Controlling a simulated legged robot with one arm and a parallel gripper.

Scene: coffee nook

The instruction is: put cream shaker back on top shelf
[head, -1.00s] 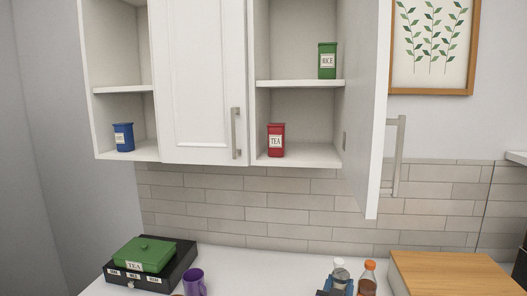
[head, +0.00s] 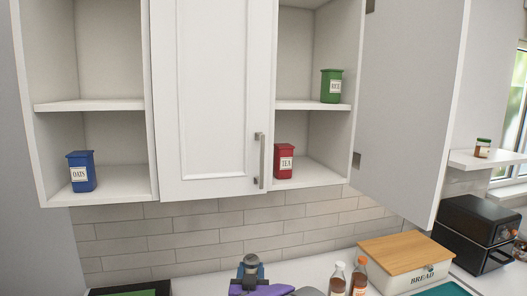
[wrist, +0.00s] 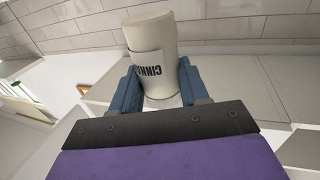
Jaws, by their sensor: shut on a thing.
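My gripper (wrist: 155,92) has blue fingers and is shut on the cream shaker (wrist: 150,35), a pale cylinder with a white label whose visible letters read "CINN". Its far end is free above the fingers in the wrist view. In the head view my gripper (head: 251,266) is low at the centre, below the wall cabinets; the shaker cannot be clearly made out there. The right cabinet has an upper shelf (head: 295,105) with a green rice tin (head: 331,86) at its right. The left open cabinet also has an upper shelf (head: 85,105), bare where visible.
A red tea tin (head: 284,160) and a blue oats tin (head: 81,172) stand on the cabinet floors. An open cabinet door (head: 405,110) stands out at right. Two bottles (head: 359,277), a bread box (head: 405,262) and a black oven (head: 478,232) occupy the counter. A small wall shelf (head: 495,160) holds a jar.

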